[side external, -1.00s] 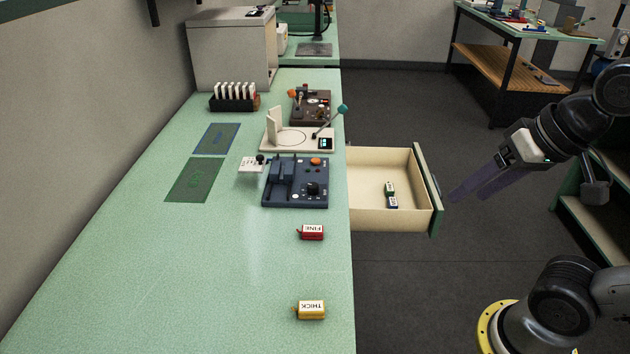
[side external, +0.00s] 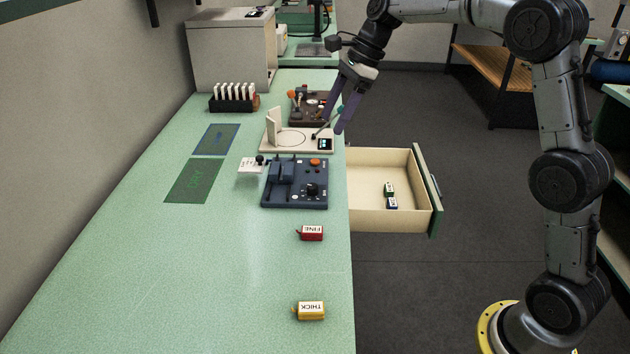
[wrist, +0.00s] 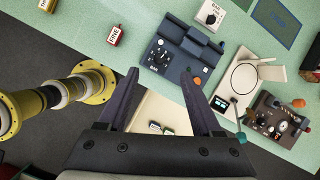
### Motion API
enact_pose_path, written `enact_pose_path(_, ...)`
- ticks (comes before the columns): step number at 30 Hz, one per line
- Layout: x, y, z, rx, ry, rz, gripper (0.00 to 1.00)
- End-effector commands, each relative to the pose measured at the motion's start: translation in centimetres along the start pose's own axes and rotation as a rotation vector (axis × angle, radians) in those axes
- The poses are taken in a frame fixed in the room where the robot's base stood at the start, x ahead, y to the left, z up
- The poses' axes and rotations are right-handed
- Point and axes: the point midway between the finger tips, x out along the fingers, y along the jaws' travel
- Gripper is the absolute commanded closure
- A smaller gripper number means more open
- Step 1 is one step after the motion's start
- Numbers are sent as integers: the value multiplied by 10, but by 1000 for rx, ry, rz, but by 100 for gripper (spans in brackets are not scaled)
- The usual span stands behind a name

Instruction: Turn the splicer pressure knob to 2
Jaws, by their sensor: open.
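The splicer (side external: 280,203) is a dark blue-grey unit on the green bench. Its black pressure knob (side external: 312,188) is at the right front, with pale marks around it too small to read. In the wrist view the knob (wrist: 160,46) shows on the splicer (wrist: 190,62), ahead of my fingers. My gripper (side external: 331,127) is open and empty, above the bench edge near the cream tester behind the splicer. In the wrist view my gripper (wrist: 159,75) has both fingers spread apart, clear of the knob.
The cream device (side external: 268,143) with a small screen and a lever stands behind the splicer, with a brown unit (side external: 322,108) beyond. An open drawer (side external: 370,220) juts out at the right. Red (side external: 311,232) and yellow (side external: 310,310) tagged blocks lie in front; the bench around them is clear.

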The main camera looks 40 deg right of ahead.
Motion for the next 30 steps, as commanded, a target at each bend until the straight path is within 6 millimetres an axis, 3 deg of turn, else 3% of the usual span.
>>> enact_pose_path(3,28,-13,-21,39,8,42,34)
enact_pose_path(9,49,-14,-35,67,15,74,34)
enact_pose_path(14,67,-12,-35,67,15,75,34)
enact_pose_path(30,164,-5,-36,64,15,73,34)
